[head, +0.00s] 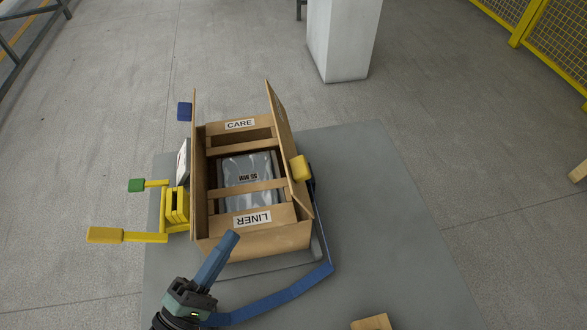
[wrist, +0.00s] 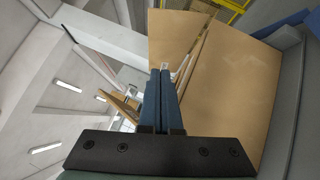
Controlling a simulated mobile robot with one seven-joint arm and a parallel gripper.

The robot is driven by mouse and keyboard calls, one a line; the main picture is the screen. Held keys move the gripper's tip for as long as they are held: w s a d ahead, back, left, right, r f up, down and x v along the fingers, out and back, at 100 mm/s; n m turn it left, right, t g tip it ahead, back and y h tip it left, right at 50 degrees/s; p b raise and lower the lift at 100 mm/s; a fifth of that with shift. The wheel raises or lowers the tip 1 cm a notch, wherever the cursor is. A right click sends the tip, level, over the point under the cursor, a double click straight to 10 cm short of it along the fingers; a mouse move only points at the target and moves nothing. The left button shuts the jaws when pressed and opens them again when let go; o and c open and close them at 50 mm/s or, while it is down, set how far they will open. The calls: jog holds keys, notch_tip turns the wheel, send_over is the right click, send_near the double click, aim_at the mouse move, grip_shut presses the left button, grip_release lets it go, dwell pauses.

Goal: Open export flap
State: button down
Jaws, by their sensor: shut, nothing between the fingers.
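An open cardboard box (head: 275,241) stands on a grey surface. Its left flap (head: 198,150) and right flap (head: 282,130) stand raised. No marking reading EXPORT is legible, so I cannot tell which flap that is. My gripper (head: 233,236) is shut and empty, its blue fingers over the near end of the box, by the LINER panel. In the wrist view, the shut fingers (wrist: 160,85) point towards large cardboard panels (wrist: 235,95); contact cannot be told.
A silver-grey package (head: 245,170) lies inside the box between wooden slats. A yellow block (head: 300,168) is at the right flap. Yellow fixture arms (head: 125,235) stick out left. The grey surface (head: 390,230) is clear to the right.

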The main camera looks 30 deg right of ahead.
jog(key=x, duration=0.3)
jog(key=p+x, duration=0.1)
jog(key=x, duration=0.1)
jog(key=r+p+x, duration=0.1)
jog(key=x, duration=0.2)
jog(key=shift+d+r, duration=0.1)
jog(key=shift+d, duration=0.1)
jog(key=d, duration=0.1)
jog(key=d+p, duration=0.1)
jog(key=d+r+p, duration=0.1)
jog(key=shift+s+d+r, duration=0.1)
jog(key=shift+s, duration=0.15)
jog(key=shift+s+d, duration=0.1)
jog(key=shift+d, duration=0.3)
jog(key=shift+r, duration=0.1)
